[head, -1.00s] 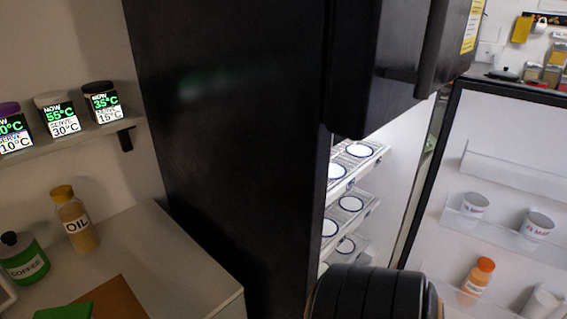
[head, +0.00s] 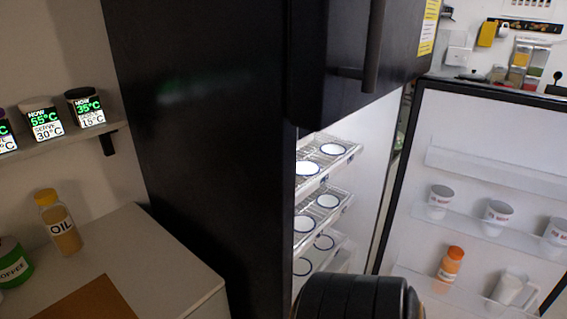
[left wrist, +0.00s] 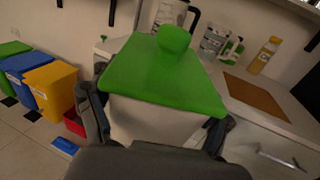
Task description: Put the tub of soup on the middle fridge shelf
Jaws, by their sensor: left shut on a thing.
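A pale tub with a green knobbed lid (left wrist: 165,75) fills the middle of the left wrist view. My left gripper (left wrist: 157,108) is shut on it, with one finger on each side of its body below the lid. The tub's label, if any, is hidden. The tall black fridge (head: 215,130) is open in the head view. Its middle shelf (head: 343,203) holds round white dark-rimmed discs, as do the shelves above and below. Neither my left gripper nor the tub shows in the head view. My right gripper is in no view.
The open fridge door (head: 490,120) at right carries several white cups and an orange-capped bottle (head: 450,264). The counter (head: 150,250) at left holds an oil bottle (head: 58,222) and a coffee jar (head: 14,262). Colored bins (left wrist: 50,85) stand on the floor.

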